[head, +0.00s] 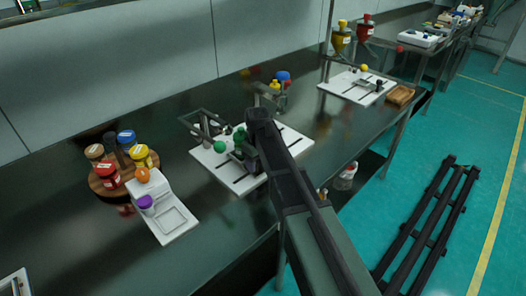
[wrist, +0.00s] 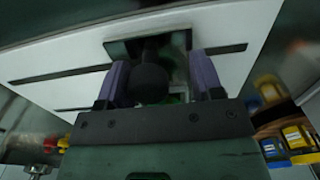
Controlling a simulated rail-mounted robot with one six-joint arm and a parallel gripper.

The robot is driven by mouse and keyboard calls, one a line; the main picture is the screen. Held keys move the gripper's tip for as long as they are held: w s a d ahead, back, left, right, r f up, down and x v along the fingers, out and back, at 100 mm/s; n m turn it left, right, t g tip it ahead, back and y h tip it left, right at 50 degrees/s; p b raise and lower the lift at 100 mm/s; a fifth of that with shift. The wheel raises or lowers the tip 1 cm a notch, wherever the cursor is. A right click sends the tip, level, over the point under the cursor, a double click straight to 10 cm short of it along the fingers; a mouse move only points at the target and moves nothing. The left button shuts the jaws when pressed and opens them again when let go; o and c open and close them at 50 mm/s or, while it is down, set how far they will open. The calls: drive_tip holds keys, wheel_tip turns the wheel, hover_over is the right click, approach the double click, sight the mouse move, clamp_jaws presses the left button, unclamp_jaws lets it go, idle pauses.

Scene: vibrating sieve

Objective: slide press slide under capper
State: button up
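A white board (head: 229,177) with dark slots stands on the dark bench in the head view, carrying a grey metal frame (head: 203,129) and a green ball knob (head: 219,147). Which part is the slide and which the capper is unclear. My arm covers the board's right part, and my gripper's fingers cannot be made out there. In the wrist view my gripper (wrist: 158,80) has two purple fingers apart over the white board (wrist: 60,60). A dark round knob (wrist: 150,84) shows between them, nearer the left finger, with a gap to the right finger. Contact cannot be told.
Left of the board are a round wooden tray (head: 103,188) with several jars and a white stand (head: 174,221) with orange and purple parts. Another white board (head: 345,88) stands farther right beside a wooden tray (head: 400,95). Bare bench lies in front.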

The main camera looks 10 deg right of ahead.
drive_tip(key=shift+s+a, duration=0.45)
drive_tip(key=shift+a, duration=0.35)
drive_tip(key=shift+s+a, duration=0.5)
drive_tip(key=shift+a, duration=0.25)
drive_tip(key=shift+s+a, duration=0.45)
drive_tip(key=shift+a, duration=0.35)
drive_tip(key=o, duration=0.8)
drive_tip(key=shift+c, duration=0.2)
drive_tip(key=shift+r, duration=0.1)
wheel_tip(320, 180, up, 9)
drive_tip(key=p, duration=0.9)
